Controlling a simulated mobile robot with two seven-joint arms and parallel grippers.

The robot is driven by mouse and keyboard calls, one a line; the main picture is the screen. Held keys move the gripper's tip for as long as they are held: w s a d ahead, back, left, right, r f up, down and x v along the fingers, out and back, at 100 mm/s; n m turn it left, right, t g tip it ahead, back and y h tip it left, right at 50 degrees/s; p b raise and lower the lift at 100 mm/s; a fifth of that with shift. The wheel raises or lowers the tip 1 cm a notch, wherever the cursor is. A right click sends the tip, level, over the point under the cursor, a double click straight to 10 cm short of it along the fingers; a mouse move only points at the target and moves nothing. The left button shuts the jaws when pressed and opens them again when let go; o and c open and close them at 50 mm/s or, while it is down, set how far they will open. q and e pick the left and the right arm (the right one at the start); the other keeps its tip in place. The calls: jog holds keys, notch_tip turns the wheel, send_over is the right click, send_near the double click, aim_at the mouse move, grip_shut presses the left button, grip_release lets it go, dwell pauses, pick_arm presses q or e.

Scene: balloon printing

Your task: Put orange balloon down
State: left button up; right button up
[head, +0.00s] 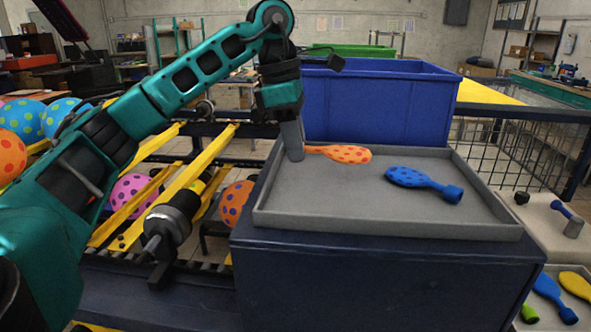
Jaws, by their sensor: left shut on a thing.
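The orange balloon (350,154), flat with red spots, is at the left part of the grey tray (385,225). It lies on the tray or just above it; I cannot tell which. My left gripper (292,150) points down over the tray's left side and is shut on the balloon's narrow neck end, which the fingers partly hide. A blue balloon (410,178) with dark spots lies on the tray to the right of the orange one. My right gripper is not in view.
A tall blue bin (375,105) stands right behind the tray. The tray sits on a dark blue box (380,280). More balloons, blue (551,296) and yellow (576,284), lie in a lower tray at the right. The front of the grey tray is clear.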

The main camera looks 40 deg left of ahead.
aim_at(298, 182)
pick_arm(q)
jog(key=x, duration=0.4)
jog(key=shift+s+a+f, duration=0.2)
jog(key=shift+a+f, duration=0.15)
jog(key=shift+f, duration=0.1)
jog(key=shift+s+d+f+b, duration=0.15)
jog(key=shift+s+f+b, duration=0.05)
jog(key=shift+f+b, duration=0.4)
jog(key=o, duration=0.9)
jog(key=shift+d, duration=0.1)
jog(key=p+v, duration=0.1)
jog(key=v, duration=0.3)
jog(key=p+v, duration=0.1)
jog(key=v, duration=0.4)
jog(key=p+v, duration=0.1)
jog(key=v, duration=0.3)
jog(key=shift+w+r, duration=0.25)
jog(key=shift+r, duration=0.05)
